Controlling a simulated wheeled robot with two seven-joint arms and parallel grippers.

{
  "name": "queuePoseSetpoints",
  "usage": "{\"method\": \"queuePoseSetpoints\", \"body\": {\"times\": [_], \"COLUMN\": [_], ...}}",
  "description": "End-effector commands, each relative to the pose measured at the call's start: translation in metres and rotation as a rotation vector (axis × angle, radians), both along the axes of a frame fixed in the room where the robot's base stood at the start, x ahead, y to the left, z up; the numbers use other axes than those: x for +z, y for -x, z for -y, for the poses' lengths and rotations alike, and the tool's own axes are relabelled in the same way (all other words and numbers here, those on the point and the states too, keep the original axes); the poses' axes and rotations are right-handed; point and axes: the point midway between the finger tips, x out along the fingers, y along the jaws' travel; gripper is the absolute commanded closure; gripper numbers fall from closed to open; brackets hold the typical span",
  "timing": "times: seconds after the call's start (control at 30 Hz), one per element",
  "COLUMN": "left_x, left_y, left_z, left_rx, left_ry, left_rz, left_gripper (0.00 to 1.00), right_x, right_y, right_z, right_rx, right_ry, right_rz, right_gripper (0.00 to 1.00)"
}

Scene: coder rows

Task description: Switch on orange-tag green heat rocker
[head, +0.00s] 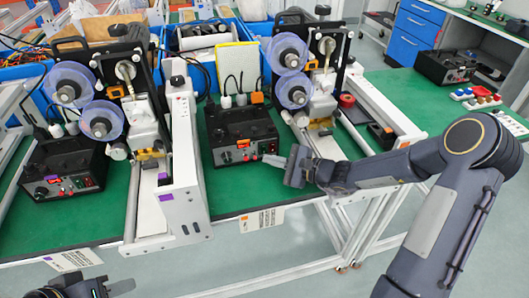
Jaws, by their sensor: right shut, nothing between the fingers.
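A black control box (240,133) stands on the middle green bench top, with an orange tag (242,143) on its front panel. Small red and green controls show on that panel; the green heat rocker is too small to tell apart, or which way it is tipped. My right gripper (274,161) is shut and empty, its tips close to the right lower part of the panel; I cannot tell whether they touch. A similar control box (68,165) with a purple tag (53,179) stands at the left. My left gripper (112,288) is at the bottom left edge, partly cut off.
Coder machines with clear reels (72,83) stand beside the boxes, and a white frame (184,160) rises between the two. Another control box (445,66) and coloured buttons (475,96) sit on the far right bench. Green bench top is bare before the middle box.

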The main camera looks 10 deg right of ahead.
Motion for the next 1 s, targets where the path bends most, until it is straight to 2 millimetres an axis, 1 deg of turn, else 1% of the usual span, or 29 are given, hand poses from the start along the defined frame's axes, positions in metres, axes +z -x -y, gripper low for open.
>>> {"method": "queuePoseSetpoints", "body": {"times": [0.53, 0.8, 1.0], "left_x": [-0.0004, -0.0062, -0.0056], "left_y": [0.0000, 0.0000, 0.0000], "left_z": [0.0000, -0.0001, 0.0000], "left_rx": [0.000, 0.000, 0.000], "left_ry": [0.000, 0.000, 0.000], "left_rz": [0.000, 0.000, 0.000], "left_gripper": [0.64, 0.64, 0.64], "right_x": [-0.0003, -0.0021, -0.0012], "right_y": [-0.0003, -0.0080, -0.0085], "right_z": [-0.0001, -0.0003, -0.0004], "right_rx": [0.000, 0.000, 0.000], "right_ry": [0.000, 0.001, 0.000], "right_rz": [0.000, 0.001, 0.000], "right_gripper": [1.00, 1.00, 1.00]}}
